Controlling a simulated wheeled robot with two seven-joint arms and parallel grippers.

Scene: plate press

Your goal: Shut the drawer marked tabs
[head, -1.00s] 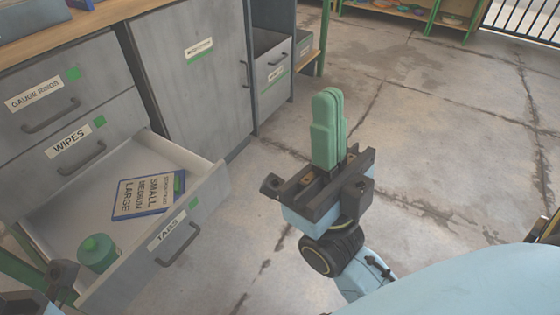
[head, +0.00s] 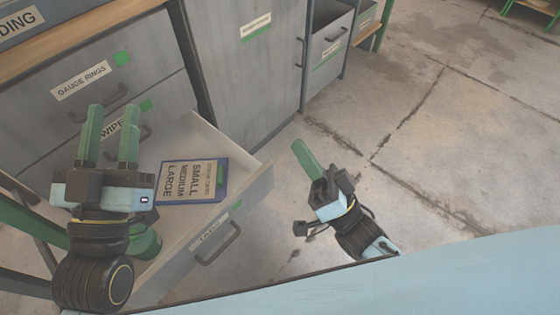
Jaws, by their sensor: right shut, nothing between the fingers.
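The tabs drawer (head: 222,222) stands pulled out from the grey cabinet, with a dark bar handle (head: 219,244) on its front. Its label is small and seen at a slant. A blue-framed size sign (head: 192,181) lies inside. A green rounded object (head: 146,243) shows in the drawer's near left part, mostly hidden behind my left gripper. My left gripper (head: 113,108) is open and empty, its green fingers apart, and covers the drawer's left part in the picture. My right gripper (head: 302,148) is shut and empty, to the right of the drawer front and apart from it.
Above it are the closed wipes drawer (head: 155,120) and gauge rings drawer (head: 70,110). A closed cabinet door (head: 240,80) is to the right, with an open-topped bin (head: 328,45) beyond. Concrete floor (head: 440,130) is clear at right.

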